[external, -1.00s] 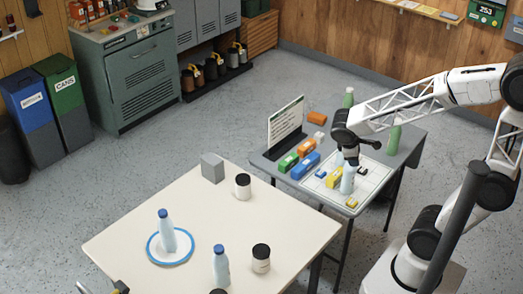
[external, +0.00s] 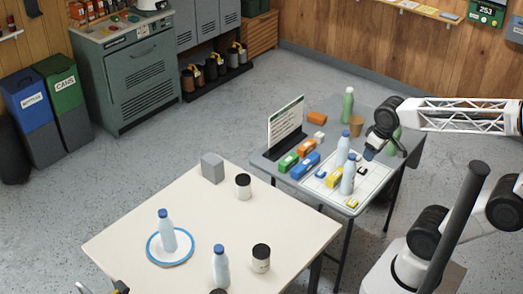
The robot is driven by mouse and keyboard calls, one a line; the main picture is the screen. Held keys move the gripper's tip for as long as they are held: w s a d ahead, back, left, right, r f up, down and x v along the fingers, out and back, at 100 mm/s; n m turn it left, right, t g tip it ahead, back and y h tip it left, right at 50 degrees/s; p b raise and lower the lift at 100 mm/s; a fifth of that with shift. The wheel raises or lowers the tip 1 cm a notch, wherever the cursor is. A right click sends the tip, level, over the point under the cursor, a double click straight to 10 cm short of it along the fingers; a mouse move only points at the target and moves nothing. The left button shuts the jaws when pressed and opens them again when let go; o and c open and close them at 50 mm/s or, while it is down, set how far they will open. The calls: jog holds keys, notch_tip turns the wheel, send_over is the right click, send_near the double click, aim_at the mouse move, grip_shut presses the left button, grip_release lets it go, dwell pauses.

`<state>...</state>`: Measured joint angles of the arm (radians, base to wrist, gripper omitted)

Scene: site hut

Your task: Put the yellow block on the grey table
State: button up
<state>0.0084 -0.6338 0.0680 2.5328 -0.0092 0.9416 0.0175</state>
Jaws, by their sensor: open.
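A yellow block (external: 333,178) lies on a white gridded sheet (external: 378,177) on the grey table (external: 328,150). It sits just left of a pale bottle (external: 348,181), which partly overlaps it in the view. A smaller yellow piece (external: 351,203) lies near the table's front corner. My gripper (external: 370,153) is open and points down over the right part of the table, to the right of the bottles and apart from the yellow block. I see nothing held in it.
Another blue-capped bottle (external: 343,145), a brown cup (external: 356,126) and a green bottle (external: 348,103) stand on the grey table. Blue (external: 306,166), orange (external: 306,147) and green (external: 288,162) blocks lie by a sign (external: 285,127). A cream table (external: 120,238) stands in front.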

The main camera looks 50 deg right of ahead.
jog(key=shift+w+f, duration=0.1)
jog(key=n+g+h, duration=0.5)
jog(key=n+h, duration=0.6)
jog(key=n, duration=0.2)
send_near(332, 178)
jog(key=s+d+r, duration=0.2)
jog(key=s+r, duration=0.4)
jog(key=w+f+n+h, duration=0.1)
jog(key=f, duration=0.2)
jog(key=w+f+n+t, duration=0.1)
jog(key=f+n, duration=0.1)
jog(key=f, duration=0.1)
jog(key=w+f+n+t+h, duration=0.1)
jog(key=w+f+n, duration=0.1)
jog(key=f, duration=0.1)
jog(key=shift+d+f+h, duration=0.1)
jog(key=shift+d+h, duration=0.2)
jog(key=shift+d, duration=0.05)
jog(key=shift+x, duration=1.3)
jog(key=shift+w+d+f, duration=0.1)
jog(key=shift+d, duration=0.05)
